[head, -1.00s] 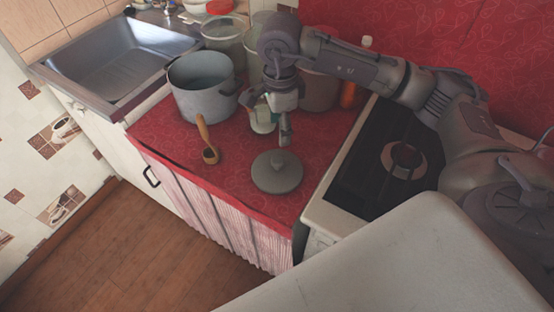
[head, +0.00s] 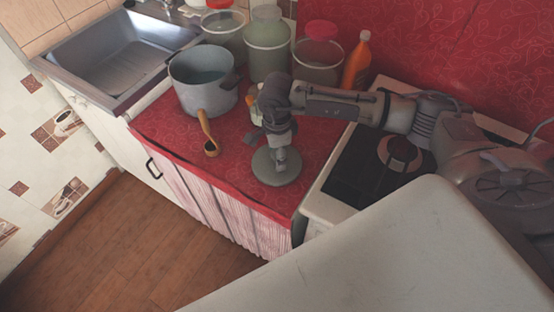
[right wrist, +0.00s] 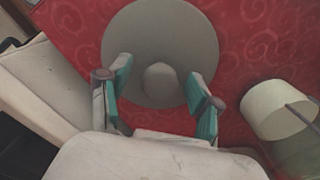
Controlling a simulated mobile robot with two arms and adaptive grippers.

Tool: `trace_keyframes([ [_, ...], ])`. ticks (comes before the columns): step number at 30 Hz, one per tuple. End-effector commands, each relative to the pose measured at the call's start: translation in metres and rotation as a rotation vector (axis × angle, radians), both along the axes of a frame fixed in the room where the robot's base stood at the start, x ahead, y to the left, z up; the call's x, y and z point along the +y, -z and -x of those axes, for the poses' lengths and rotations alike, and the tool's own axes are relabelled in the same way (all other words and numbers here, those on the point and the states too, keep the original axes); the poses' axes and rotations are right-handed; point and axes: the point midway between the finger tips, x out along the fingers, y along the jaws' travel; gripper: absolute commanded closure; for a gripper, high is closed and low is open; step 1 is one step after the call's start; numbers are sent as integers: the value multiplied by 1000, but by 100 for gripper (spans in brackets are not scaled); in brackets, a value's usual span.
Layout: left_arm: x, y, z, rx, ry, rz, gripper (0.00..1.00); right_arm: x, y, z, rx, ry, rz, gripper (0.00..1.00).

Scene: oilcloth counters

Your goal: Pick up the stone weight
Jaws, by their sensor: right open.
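The stone weight (head: 277,174) is a grey round disc with a small knob on top, lying flat on the red oilcloth counter (head: 228,180). My left gripper is not in view.
A wooden spoon (head: 206,131) leans by a grey pot (head: 205,85) to the left. Several jars (head: 268,50) and an orange bottle (head: 357,62) stand behind. A stove (head: 375,165) adjoins on the right. A pale cup-like object (right wrist: 277,108) shows in the wrist view.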

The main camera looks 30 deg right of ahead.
Motion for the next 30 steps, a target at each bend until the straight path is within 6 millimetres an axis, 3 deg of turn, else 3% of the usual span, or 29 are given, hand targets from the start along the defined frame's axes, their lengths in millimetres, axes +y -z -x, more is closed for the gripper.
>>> trace_keyframes([
  [5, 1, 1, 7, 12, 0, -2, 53, 0, 0, 0, 0, 0, 0, 38],
  [16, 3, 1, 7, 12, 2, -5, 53, 0, 0, 0, 0, 0, 0, 100],
  [30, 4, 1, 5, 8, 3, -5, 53, 0, -3, -1, -4, 0, -1, 100],
])
